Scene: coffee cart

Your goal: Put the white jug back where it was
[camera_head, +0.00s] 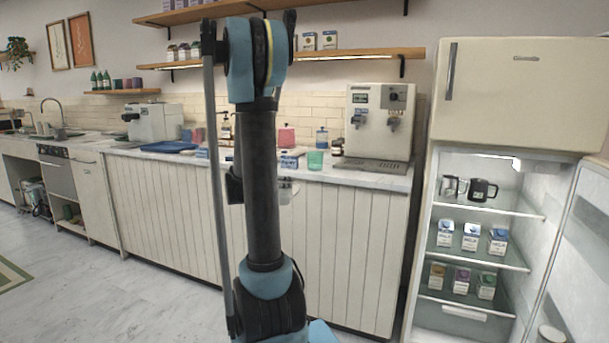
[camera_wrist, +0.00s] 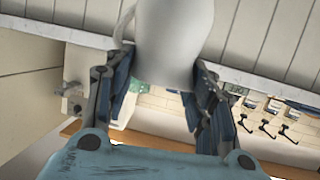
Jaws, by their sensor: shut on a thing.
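The white jug (camera_wrist: 176,38) fills the top middle of the wrist view, between the two fingers of my gripper (camera_wrist: 164,68). The fingers are shut on its sides, and its far end is cut off by the frame's top edge. A thin curved white part, perhaps its handle, shows by the left finger. The jug is held in front of the counter's panelled face. In the head view my arm stands in the middle and hides most of my gripper; I cannot make out the jug clearly there.
The counter (camera_head: 345,177) carries a drinks dispenser (camera_head: 378,125), a green cup (camera_head: 315,160) and a blue tray (camera_head: 168,147). At the right a fridge (camera_head: 515,95) stands open, with a black jug (camera_head: 482,190), a metallic jug (camera_head: 452,187) and several cartons. Floor is clear at the left.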

